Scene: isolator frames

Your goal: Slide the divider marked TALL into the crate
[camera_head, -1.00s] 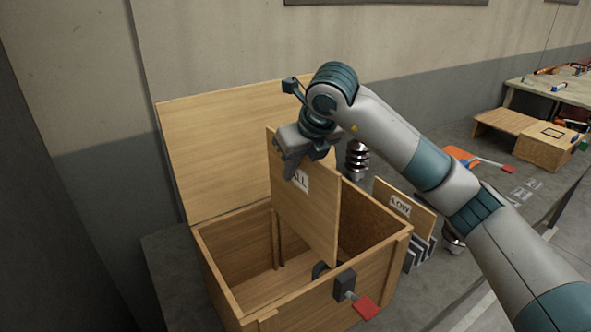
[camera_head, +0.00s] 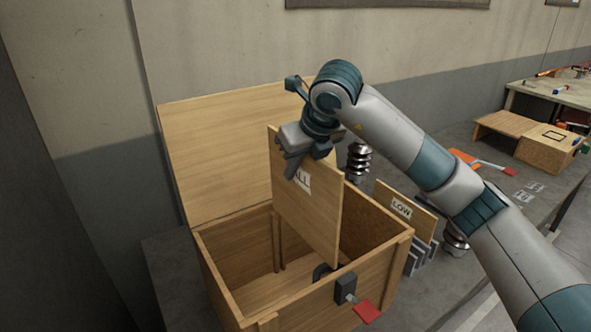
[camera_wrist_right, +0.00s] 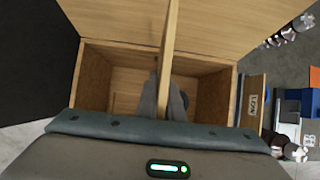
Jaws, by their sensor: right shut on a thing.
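The TALL divider (camera_head: 308,215) is a wooden panel with a partly covered label reading "ALL". My right gripper (camera_head: 292,170) is shut on its upper edge and holds it upright. The open wooden crate (camera_head: 222,287) stands below, its lid raised at the back. The divider's lower part is inside the crate's opening and its upper part stands well above the rim. In the right wrist view the divider (camera_wrist_right: 171,60) runs between the fingers (camera_wrist_right: 165,100), over the crate (camera_wrist_right: 85,75). Whether its edges sit in the slots, I cannot tell. My left gripper is out of view.
A LOW divider (camera_head: 400,207) stands in a dark rack (camera_head: 420,256) to the right of the crate. A wooden box (camera_head: 548,147) and an orange-handled tool (camera_head: 465,157) lie farther right.

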